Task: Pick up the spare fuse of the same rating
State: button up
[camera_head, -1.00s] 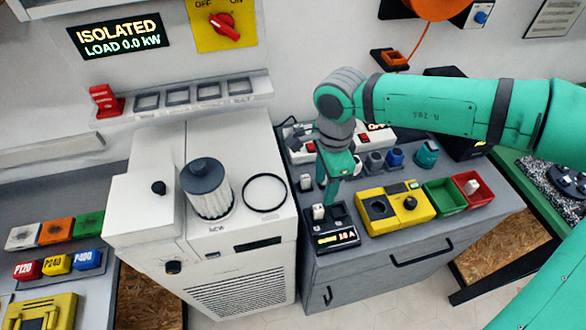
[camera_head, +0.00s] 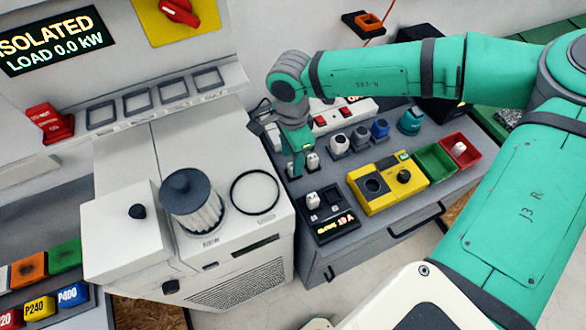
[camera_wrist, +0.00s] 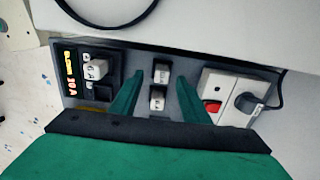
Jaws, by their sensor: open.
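Two small pale fuses stand on the grey bench top: one (camera_wrist: 161,73) and another (camera_wrist: 157,98) in the wrist view. Their ratings are too small to read. My gripper (camera_wrist: 158,92) is open and empty, its green fingers on either side of the pair in the picture. In the head view my gripper (camera_head: 298,162) is over these fuses and partly hides them. The black fuse holder (camera_head: 335,222) has a lit display, apparently 30 A in the wrist view. A white fuse (camera_head: 313,200) is in it; beside that fuse is a dark empty-looking slot (camera_wrist: 102,93).
A white switched power strip (camera_head: 345,112) lies close behind the fuses. A yellow tester (camera_head: 385,185), a green bin (camera_head: 433,160) and a red bin (camera_head: 472,143) holding a white piece stand right.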

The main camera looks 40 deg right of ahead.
jog(key=shift+w+d+f, duration=0.1)
jog(key=shift+d+f, duration=0.05)
jog(key=shift+f, duration=1.1)
jog(key=shift+w+d+f, duration=0.1)
jog(key=shift+d+f, duration=0.05)
jog(key=shift+f, duration=1.1)
jog(key=c, duration=0.9)
jog(key=shift+a, duration=0.1)
grip_shut()
